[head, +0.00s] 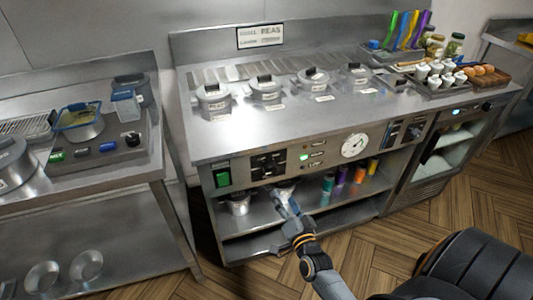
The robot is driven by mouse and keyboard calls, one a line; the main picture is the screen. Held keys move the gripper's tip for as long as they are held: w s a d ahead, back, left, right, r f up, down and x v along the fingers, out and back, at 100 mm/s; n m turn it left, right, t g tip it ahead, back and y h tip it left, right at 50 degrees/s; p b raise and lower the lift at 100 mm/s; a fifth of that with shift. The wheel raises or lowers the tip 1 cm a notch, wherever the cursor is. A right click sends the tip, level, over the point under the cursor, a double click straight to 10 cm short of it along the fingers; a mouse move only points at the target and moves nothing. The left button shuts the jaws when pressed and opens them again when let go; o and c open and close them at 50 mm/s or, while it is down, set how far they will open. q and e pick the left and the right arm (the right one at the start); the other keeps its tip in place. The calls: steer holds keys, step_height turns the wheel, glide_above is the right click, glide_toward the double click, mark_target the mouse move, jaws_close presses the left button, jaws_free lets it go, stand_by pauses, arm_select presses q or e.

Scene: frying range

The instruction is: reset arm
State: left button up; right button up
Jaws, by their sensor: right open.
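My right gripper (288,207) is at the open shelf under the frying range (250,135), with its arm reaching up from the lower right. It is open. A metal pot (238,204) stands on the shelf to its left. Another small metal container (286,187) is just behind the fingertips, partly hidden by them; I cannot tell whether they touch. My left gripper is not in view.
The shelf (338,208) also holds several coloured containers (341,175) to the right. Lidded pots (213,97) line the counter above. A steel side table (100,180) stands at left. Wooden floor (390,260) is clear in front of the range.

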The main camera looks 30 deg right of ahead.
steer(key=s+a+f+n+g+y, duration=0.1)
steer(key=s+a+f+n+g, duration=0.3)
steer(key=f, duration=0.6)
steer(key=s+a+f+n+g+y, duration=0.1)
steer(key=s+a+f+y, duration=0.1)
steer(key=s+f, duration=0.55)
steer(key=s+a+f+n+g+y, duration=0.1)
steer(key=s+a+f+n+g, duration=0.25)
steer(key=f, duration=0.75)
steer(key=s+f+n+g, duration=0.2)
steer(key=s+f+g, duration=0.2)
steer(key=s, duration=0.9)
steer(key=s+a+f+n+g, duration=0.1)
steer(key=s+f+n+g, duration=0.2)
steer(key=s+f, duration=0.6)
steer(key=s, duration=0.4)
steer(key=shift+a+g, duration=0.2)
steer(key=shift+g, duration=0.15)
steer(key=shift+n, duration=0.25)
